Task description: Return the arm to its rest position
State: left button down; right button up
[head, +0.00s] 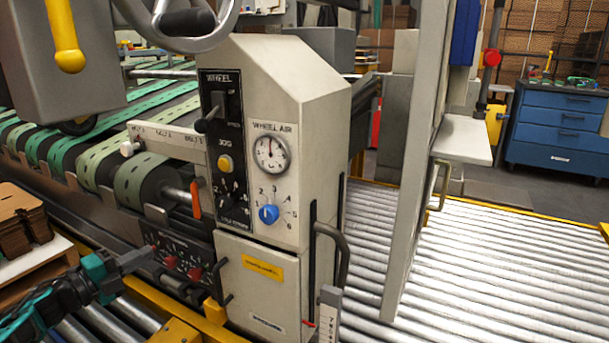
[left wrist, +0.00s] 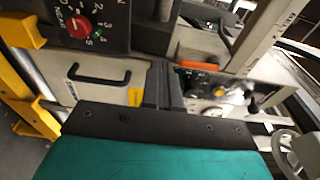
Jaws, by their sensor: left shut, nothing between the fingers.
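My left arm comes in from the lower left in the head view, with teal and black links. Its left gripper (head: 148,253) is shut and empty, in front of a low black panel with red knobs (head: 180,261). I cannot tell from the picture whether the fingertips touch that panel. In the left wrist view the dark fingers of the left gripper (left wrist: 163,75) are together with nothing between them. My right gripper is not in view.
A control cabinet (head: 320,130) with a gauge (head: 270,153), a blue knob (head: 268,214) and a lever stands close right of the gripper. Green belts (head: 60,150) lie behind. Stacked brown cardboard (head: 22,215) is at left. A roller conveyor (head: 480,260) stretches right.

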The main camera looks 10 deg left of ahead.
pick_arm(q)
jog(key=s+d+f+n+g+y, duration=0.1)
jog(key=s+d+f+n+y, duration=0.1)
jog(key=s+d+f+n, duration=0.45)
jog(key=s+d+f+n+g+y, duration=0.15)
jog(key=d+n, duration=0.25)
jog(key=d, duration=0.6)
jog(key=s+d+f+n+y, duration=0.1)
jog(key=s+d+f+n, duration=0.3)
jog(key=d, duration=0.5)
jog(key=s+d+f+n+g, duration=0.1)
jog(key=s+d+n+g, duration=0.2)
jog(key=s+d+n, duration=0.35)
notch_tip(320, 180, up, 13)
jog(key=s+a+m+p, duration=0.1)
jog(key=s+p, duration=0.1)
jog(key=p, duration=1.6)
jog(key=shift+f, duration=0.15)
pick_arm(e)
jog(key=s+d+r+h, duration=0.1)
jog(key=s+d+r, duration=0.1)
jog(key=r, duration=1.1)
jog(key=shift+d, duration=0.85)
pick_arm(q)
jog(key=shift+s, duration=0.1)
